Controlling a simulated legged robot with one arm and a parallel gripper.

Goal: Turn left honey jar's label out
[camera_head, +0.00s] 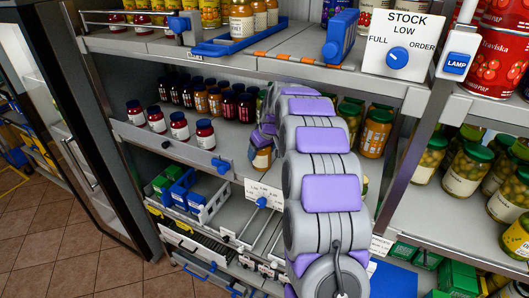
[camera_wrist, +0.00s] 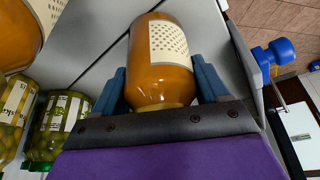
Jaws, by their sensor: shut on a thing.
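The left honey jar (camera_head: 262,159) is amber and stands at the front of the middle shelf, partly covered by my gripper (camera_head: 264,143). In the wrist view the same jar (camera_wrist: 160,72) sits between the two blue fingers of my gripper (camera_wrist: 160,85), which is shut on it. Its cream label with a dotted pattern (camera_wrist: 170,42) shows in the wrist view, toward the right of the visible face. The jar's lid end is mostly hidden by the gripper body. Another honey jar (camera_head: 375,134) stands to the right, beyond my arm; an amber jar (camera_wrist: 18,35) also shows at upper left in the wrist view.
Dark-lidded red jars (camera_head: 180,126) stand left on the same shelf. Green-lidded pickle jars (camera_wrist: 60,115) are close by. A blue knob (camera_wrist: 275,55) sits on the shelf edge. A dial card (camera_head: 263,196) hangs below. Bare shelf (camera_head: 232,140) lies left of the held jar.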

